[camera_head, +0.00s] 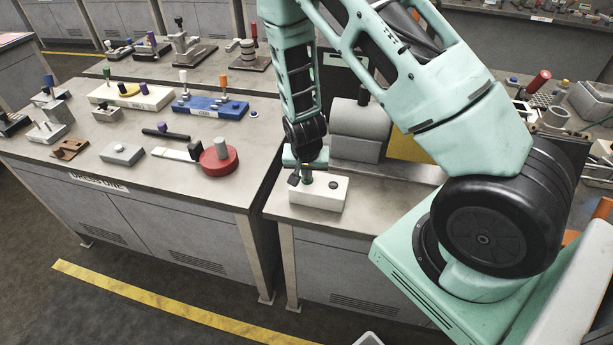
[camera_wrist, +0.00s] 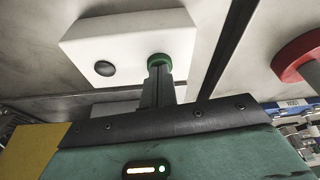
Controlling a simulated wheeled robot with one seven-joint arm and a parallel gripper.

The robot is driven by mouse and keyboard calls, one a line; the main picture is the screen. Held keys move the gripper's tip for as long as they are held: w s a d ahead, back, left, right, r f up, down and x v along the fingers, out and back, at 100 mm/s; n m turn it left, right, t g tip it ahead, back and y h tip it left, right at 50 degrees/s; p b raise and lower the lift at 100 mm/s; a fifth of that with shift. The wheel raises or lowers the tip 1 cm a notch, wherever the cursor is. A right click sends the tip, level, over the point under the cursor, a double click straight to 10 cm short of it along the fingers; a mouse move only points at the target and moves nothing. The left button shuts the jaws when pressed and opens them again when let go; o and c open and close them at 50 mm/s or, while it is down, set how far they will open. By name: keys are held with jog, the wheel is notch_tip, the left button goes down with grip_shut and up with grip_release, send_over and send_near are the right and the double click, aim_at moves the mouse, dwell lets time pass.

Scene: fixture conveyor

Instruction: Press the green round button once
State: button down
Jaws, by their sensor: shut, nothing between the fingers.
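A white button box (camera_head: 318,196) sits on the corner of the right-hand bench; it also shows in the wrist view (camera_wrist: 125,42). It carries a green round button (camera_wrist: 160,61) and a black round button (camera_wrist: 104,68), which also shows in the head view (camera_head: 333,185). My gripper (camera_head: 307,172) is shut and empty, pointing down over the green button's end of the box. In the wrist view the fingertips (camera_wrist: 158,72) overlap the green button and hide part of it. I cannot tell whether they touch it.
A grey machine block (camera_head: 356,130) stands close behind the box. The left bench, across a narrow gap, holds a red disc (camera_head: 219,162) with a grey post, a grey box (camera_head: 122,153) and a blue block (camera_head: 210,106). A yellow panel (camera_head: 408,145) stands to the right.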

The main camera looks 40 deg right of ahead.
jog(key=shift+r+p, duration=2.25)
jog(key=shift+r, duration=0.8)
jog(key=v, duration=1.7)
jog(key=shift+s+r, duration=0.1)
jog(key=shift+s, duration=0.05)
